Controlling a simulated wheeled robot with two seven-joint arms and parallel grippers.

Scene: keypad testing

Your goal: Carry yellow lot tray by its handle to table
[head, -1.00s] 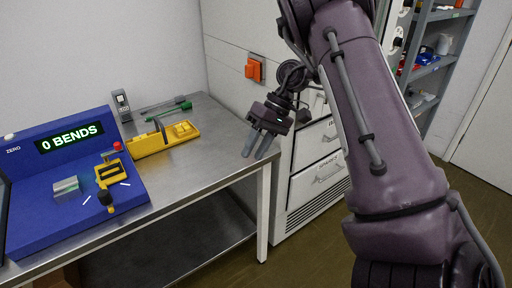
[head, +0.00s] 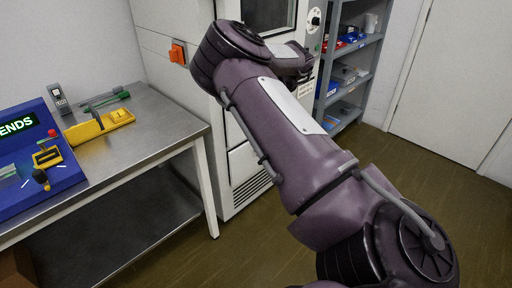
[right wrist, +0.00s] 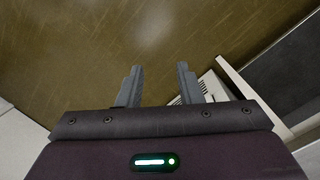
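My left gripper is not in view.
A blue console (head: 40,160) with a yellow fixture stands at the table's left. A white cabinet (head: 165,70) and a grey shelf unit (head: 345,85) stand behind my arm. The right floor is clear.

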